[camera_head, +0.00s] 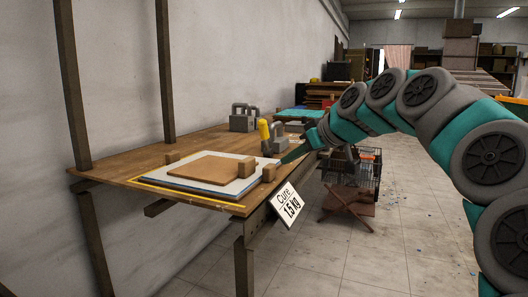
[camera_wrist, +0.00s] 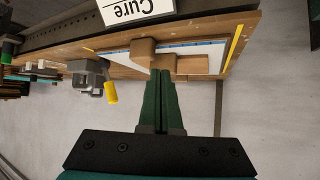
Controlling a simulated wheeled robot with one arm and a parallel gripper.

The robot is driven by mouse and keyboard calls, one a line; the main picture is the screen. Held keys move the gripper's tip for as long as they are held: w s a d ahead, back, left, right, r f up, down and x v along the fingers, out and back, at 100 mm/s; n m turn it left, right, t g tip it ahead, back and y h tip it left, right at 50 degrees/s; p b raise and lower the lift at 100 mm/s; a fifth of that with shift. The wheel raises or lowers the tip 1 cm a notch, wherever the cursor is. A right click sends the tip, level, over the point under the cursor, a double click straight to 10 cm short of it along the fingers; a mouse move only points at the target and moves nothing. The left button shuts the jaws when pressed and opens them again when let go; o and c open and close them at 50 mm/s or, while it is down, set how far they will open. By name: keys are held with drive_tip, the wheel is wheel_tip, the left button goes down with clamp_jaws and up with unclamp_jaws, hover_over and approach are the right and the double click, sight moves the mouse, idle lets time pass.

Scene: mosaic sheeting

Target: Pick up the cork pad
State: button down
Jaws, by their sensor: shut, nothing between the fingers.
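A flat tan pad, seemingly the cork pad (camera_head: 205,169), lies on a white sheet (camera_head: 150,178) on the wooden table. Part of it also shows in the wrist view (camera_wrist: 191,66), behind a wooden block. Small wooden blocks stand around it: one at its back left (camera_head: 172,157), one at its right (camera_head: 246,167) and one nearer the table's front edge (camera_head: 269,173). My gripper (camera_head: 285,161) is at the table's right front edge, to the right of the pad and apart from it.
Grey weights with handles (camera_head: 242,119) stand farther back on the table (camera_head: 150,159). A yellow-handled tool (camera_head: 264,131) is near my gripper. A "Cure 1.5 kg" sign (camera_head: 286,204) hangs at the front edge.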

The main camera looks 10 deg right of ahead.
drive_tip(key=w+n+g+y, duration=0.1)
drive_tip(key=w+n+y, duration=0.1)
drive_tip(key=n+p, duration=0.1)
drive_tip(key=p, duration=0.1)
approach(245, 159)
drive_tip(key=shift+g, duration=0.4)
drive_tip(key=w+a, duration=0.1)
drive_tip(key=w+a+f, duration=0.1)
drive_tip(key=w, duration=0.1)
drive_tip(key=w+a+f, duration=0.1)
drive_tip(key=w, duration=0.1)
drive_tip(key=shift+a, duration=0.4)
drive_tip(key=shift+s+d+f+y, duration=0.1)
drive_tip(key=shift+f+y, duration=0.2)
drive_tip(key=shift+f, duration=0.5)
